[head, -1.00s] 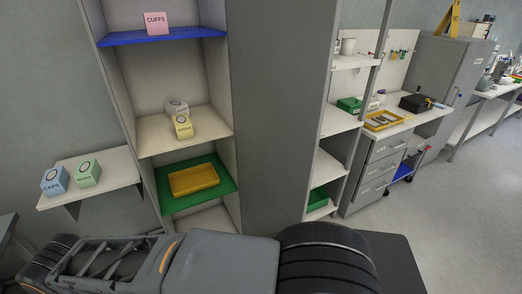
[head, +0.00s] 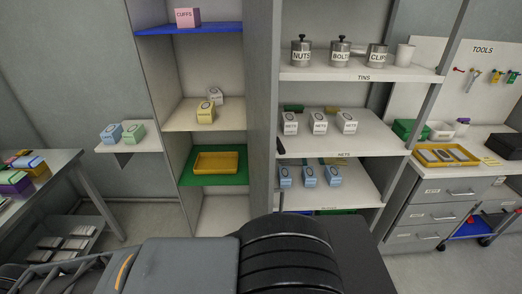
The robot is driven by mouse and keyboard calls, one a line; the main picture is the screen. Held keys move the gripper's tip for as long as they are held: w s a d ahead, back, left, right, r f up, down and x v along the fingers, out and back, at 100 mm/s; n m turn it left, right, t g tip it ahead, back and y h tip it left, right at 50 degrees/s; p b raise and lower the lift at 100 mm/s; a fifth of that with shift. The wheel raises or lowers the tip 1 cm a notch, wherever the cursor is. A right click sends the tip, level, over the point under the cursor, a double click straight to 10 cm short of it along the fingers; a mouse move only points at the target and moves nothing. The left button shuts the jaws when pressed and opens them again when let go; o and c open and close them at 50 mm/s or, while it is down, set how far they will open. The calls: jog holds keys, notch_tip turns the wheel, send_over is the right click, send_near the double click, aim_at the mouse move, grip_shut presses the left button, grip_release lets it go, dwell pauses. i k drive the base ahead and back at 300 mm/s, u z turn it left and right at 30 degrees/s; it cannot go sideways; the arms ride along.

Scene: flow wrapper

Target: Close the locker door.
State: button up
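The locker (head: 170,110) stands left of centre in the head view. Its front is open, and its blue, cream and green shelves show. The locker door appears to be the tall grey panel (head: 262,100) at the locker's right side. It stands open, jutting toward me and seen at a steep angle. A small dark part (head: 280,146), possibly its handle, shows at the panel's right edge. The panel's lower end is hidden behind my arm. My arm crosses the bottom of the view, but my gripper is not in view.
Inside the locker are a pink CUFFS box (head: 187,18), a yellow box (head: 206,112) and a yellow tray (head: 216,162). A rack (head: 360,72) with tins and boxes stands right of the panel. A wall shelf (head: 130,149) and a table (head: 50,165) are at left.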

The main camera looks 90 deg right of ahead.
aim_at(262, 18)
jog(key=u, duration=0.05)
jog(key=k, duration=0.85)
jog(key=z, duration=0.95)
jog(key=k, duration=0.75)
jog(key=z, duration=1.05)
jog(key=k, duration=0.75)
jog(key=z, duration=0.15)
jog(key=i, duration=1.15)
jog(key=u, duration=0.75)
